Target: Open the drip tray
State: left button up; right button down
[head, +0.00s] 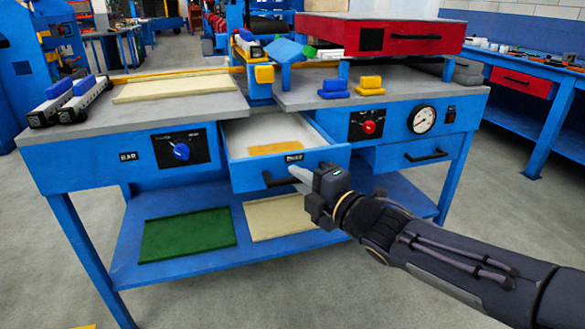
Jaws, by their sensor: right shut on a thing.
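A blue drawer-like drip tray (239,173) stands pulled out from the middle of the blue workbench (100,160). Its pale inside and a yellow-orange patch in it show. A black handle (268,181) runs along its front panel. My right gripper (303,183) is at the right part of this front, at the handle's right end. It is shut, and its fingertips hide what they hold, which looks like the handle. My left gripper is not in view.
A second drawer (425,153) with a black handle is shut at the right. A dial gauge (422,119) and knobs sit on the bench front. A green panel (187,234) and a cream panel lie on the lower shelf. A red box (380,34) stands above the bench. The floor in front is clear.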

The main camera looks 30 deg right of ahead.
jog(key=shift+s+a, duration=0.2)
jog(key=shift+s, duration=0.75)
jog(key=c, duration=1.5)
grip_release()
jog(key=shift+o, duration=0.2)
jog(key=s+d+p, duration=0.1)
jog(key=s+p, duration=0.3)
jog(key=s, duration=0.3)
jog(key=shift+s, duration=0.35)
jog(key=shift+d, duration=0.2)
